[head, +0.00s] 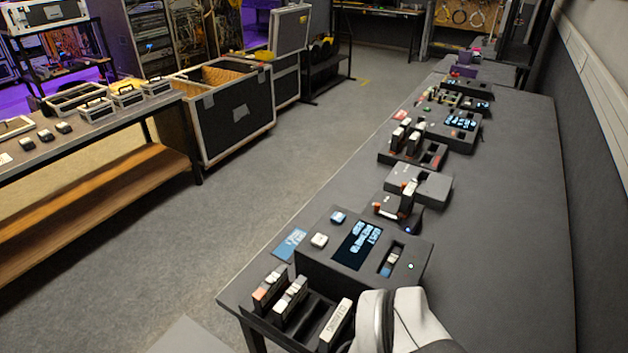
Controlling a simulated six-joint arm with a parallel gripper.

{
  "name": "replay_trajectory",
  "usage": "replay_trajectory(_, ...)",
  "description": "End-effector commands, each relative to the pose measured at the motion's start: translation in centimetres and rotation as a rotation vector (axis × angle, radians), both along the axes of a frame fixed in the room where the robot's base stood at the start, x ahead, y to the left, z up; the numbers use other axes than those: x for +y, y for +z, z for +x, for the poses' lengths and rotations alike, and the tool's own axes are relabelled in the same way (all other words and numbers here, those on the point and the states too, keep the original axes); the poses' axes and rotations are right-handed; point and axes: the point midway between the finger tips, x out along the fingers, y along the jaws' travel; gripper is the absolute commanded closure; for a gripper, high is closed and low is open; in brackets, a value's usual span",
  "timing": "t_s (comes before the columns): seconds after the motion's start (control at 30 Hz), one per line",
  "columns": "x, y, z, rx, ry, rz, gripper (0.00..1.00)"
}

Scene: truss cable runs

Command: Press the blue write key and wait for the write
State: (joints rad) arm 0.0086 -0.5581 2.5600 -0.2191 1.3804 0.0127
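The blue write key (338,217) sits on the far left of the top of a dark grey box, the writer (318,268), near the front of the long table. A white key (319,240) sits nearer me on the same box. Beside the keys is a dark screen (357,245) with pale blue text, too small to read. To its right is a slot (392,260) with a cartridge in it, and a small lit white lamp (410,266). Pale grey parts of my arm show at the bottom, right of the cartridge rack. My gripper's fingers are not visible. Nothing touches the blue key.
A rack (310,307) of upright cartridges stands in front of the writer. A blue card (289,244) lies at its left. Further devices (420,183) line the table behind it. The table's right side (510,240) is clear. A side bench with cases (97,109) stands left.

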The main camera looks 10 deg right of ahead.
Motion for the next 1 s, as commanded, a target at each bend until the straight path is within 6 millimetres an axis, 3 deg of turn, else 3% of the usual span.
replay_trajectory(0.2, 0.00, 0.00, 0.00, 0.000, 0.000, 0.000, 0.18)
replay_trajectory(0.23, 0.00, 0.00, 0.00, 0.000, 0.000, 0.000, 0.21)
replay_trajectory(0.67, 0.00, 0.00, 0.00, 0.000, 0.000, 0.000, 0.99)
replay_trajectory(1.0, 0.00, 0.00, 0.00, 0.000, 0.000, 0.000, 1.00)
